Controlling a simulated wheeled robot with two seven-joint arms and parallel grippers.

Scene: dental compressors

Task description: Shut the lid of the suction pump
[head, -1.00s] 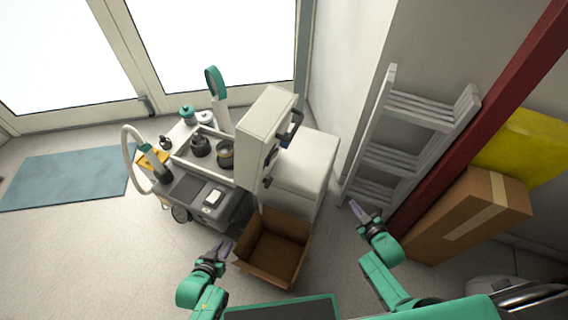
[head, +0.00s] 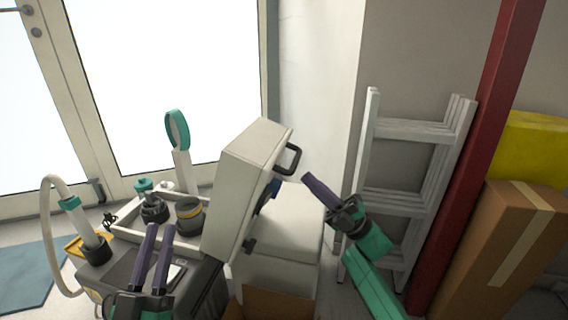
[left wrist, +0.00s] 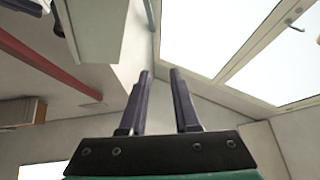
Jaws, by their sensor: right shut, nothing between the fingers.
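The suction pump (head: 195,285) is a dark grey unit at the lower left of the head view, with a pale tray-like top holding dark and teal fittings. Its thick white lid (head: 245,170) stands raised and tilted at the pump's right side, with a dark handle (head: 291,160) on its right face. My left gripper (head: 162,232) is open and empty, pointing up in front of the pump top, left of the lid. Its parted fingers also show in the left wrist view (left wrist: 160,75). My right gripper (head: 308,180) is shut and empty, just right of the handle, apparently apart from it.
A white cabinet (head: 285,225) stands behind and right of the lid. An open cardboard box (head: 275,303) is low in front. A ladder (head: 410,190), a red post (head: 465,160) and a large carton (head: 510,250) stand at the right. A pale hose (head: 47,220) loops at the left.

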